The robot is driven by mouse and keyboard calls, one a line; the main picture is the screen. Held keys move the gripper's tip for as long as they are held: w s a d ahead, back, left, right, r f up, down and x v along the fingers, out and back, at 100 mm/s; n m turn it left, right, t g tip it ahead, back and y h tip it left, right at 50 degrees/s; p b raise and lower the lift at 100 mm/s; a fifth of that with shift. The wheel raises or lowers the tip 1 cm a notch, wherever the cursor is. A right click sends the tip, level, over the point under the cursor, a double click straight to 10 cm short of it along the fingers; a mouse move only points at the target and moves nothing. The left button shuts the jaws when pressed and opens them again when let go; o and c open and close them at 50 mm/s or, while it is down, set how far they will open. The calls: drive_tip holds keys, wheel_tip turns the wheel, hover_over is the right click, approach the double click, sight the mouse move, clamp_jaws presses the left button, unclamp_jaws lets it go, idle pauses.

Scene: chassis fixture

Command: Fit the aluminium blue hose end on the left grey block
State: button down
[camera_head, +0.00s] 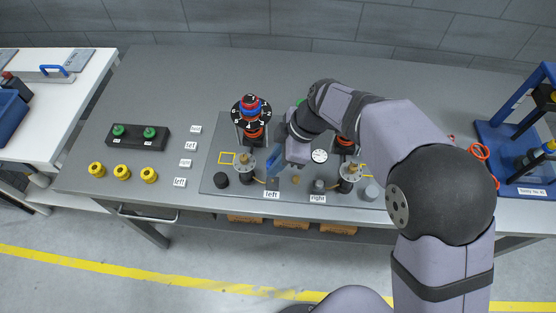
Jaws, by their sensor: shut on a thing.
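My gripper (271,174) points down over the left part of the grey fixture plate, just above the white "left" label (271,195). Its blue part slants down to the left. It is shut on the hose end, which is too small and too covered to make out. A thin orange hose (258,179) runs from the left round flange (245,163) toward my fingertips. The left grey block (273,184) is partly hidden under the gripper. I cannot tell whether the hose end touches it. The right grey block (319,186) stands behind the "right" label (318,198).
A numbered black dial (251,111) with red and blue parts stands behind the left flange. Yellow rings (122,174) lie on the open table at left.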

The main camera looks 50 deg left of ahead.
drive_tip(key=shift+n+g+h, duration=0.3)
drive_tip(key=shift+n, duration=0.6)
drive_tip(key=shift+f, duration=0.15)
drive_tip(key=shift+f+b, duration=0.8)
drive_tip(key=shift+f, duration=0.95)
drive_tip(key=shift+b, duration=0.55)
drive_tip(key=shift+f, duration=0.1)
drive_tip(key=shift+f+b, duration=0.8)
drive_tip(key=shift+b, duration=0.15)
drive_tip(key=shift+b, duration=0.45)
drive_tip(key=shift+f+b, duration=0.4)
drive_tip(key=shift+b, duration=0.55)
idle(1.3)
drive_tip(key=c, duration=1.5)
unclamp_jaws()
